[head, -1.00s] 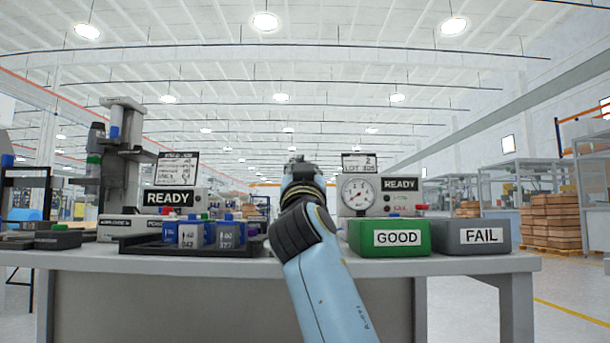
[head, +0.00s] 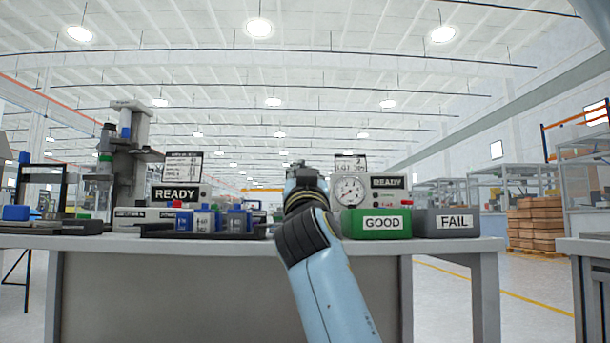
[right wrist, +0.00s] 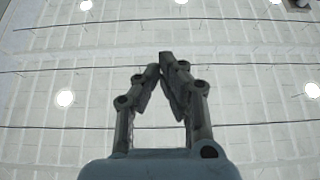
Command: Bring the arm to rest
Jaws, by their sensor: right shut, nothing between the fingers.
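My right arm (head: 325,270), light blue with dark joints, rises from the bottom of the head view in front of the workbench. My right gripper (head: 298,168) is at its top, small and seen end-on, above the bench height. In the right wrist view my right gripper (right wrist: 160,68) points up at the ceiling. Its fingertips meet and nothing is between them. My left gripper is not in view.
The workbench (head: 230,285) bears a green GOOD bin (head: 345,225), a grey FAIL bin (head: 428,231), a gauge unit (head: 349,192), a tray with blue-topped blocks (head: 203,222) and a press (head: 130,160). Another table (head: 590,250) stands at the right. Open floor (head: 525,305) lies between them.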

